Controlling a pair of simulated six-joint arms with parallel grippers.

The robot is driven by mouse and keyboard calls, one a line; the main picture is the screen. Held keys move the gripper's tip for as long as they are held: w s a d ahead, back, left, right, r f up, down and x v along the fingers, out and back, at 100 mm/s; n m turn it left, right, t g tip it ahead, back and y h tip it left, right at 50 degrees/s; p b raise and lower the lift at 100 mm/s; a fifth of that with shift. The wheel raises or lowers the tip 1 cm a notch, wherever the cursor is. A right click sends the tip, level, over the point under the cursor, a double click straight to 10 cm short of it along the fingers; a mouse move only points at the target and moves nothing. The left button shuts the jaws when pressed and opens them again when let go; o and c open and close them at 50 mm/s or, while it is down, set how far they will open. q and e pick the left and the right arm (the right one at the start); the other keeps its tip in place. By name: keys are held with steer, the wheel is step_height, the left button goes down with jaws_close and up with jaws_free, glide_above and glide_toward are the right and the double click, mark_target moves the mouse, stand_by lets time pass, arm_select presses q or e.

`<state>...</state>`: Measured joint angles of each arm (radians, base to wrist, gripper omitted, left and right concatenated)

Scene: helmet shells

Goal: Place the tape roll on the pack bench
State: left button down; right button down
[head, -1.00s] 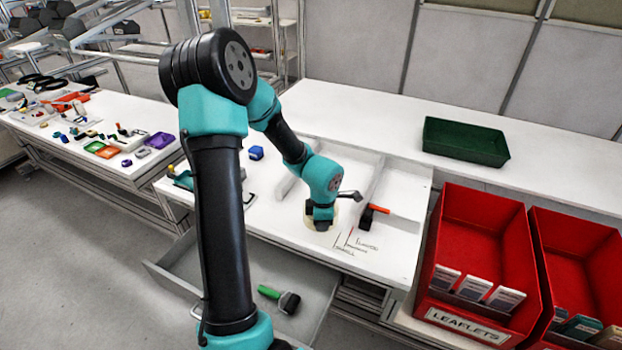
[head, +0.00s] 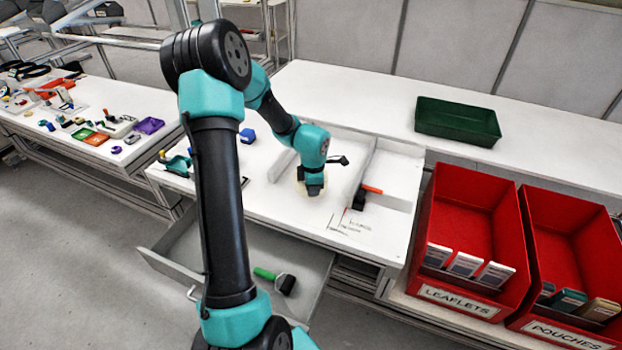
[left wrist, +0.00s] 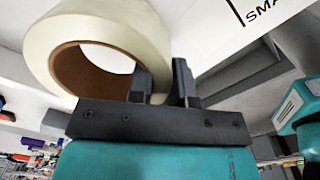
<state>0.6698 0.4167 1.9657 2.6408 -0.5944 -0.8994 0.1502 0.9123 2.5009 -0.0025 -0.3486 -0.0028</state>
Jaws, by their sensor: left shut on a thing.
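The tape roll (head: 326,186) is a cream ring, partly hidden behind my left gripper (head: 313,191) in the head view. The left wrist view shows the tape roll (left wrist: 100,24) large at upper left, with its brown core. The jaws of my left gripper (left wrist: 160,80) are shut on the roll's near wall, one finger inside the ring and one outside. The roll is over the white pack bench (head: 285,212), left of the printed size marks. I cannot tell whether it touches the surface. My right gripper is not in view.
An orange-handled tool (head: 361,198) lies right of the gripper, by low white dividers. An open drawer (head: 312,262) holds a green-handled tool. A green tray (head: 457,121) stands behind; red bins (head: 472,205) stand right.

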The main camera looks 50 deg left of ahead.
arm_select(q)
steer(key=w+a, duration=0.1)
steer(key=a, duration=0.1)
steer(key=w+a, duration=0.4)
steer(key=shift+w+f, duration=0.2)
steer(key=shift+f, duration=0.15)
steer(key=shift+f, duration=1.75)
steer(key=shift+f, duration=0.15)
steer(key=c, duration=1)
jaws_free()
steer(key=shift+c, duration=0.2)
step_height(320, 180, up, 12)
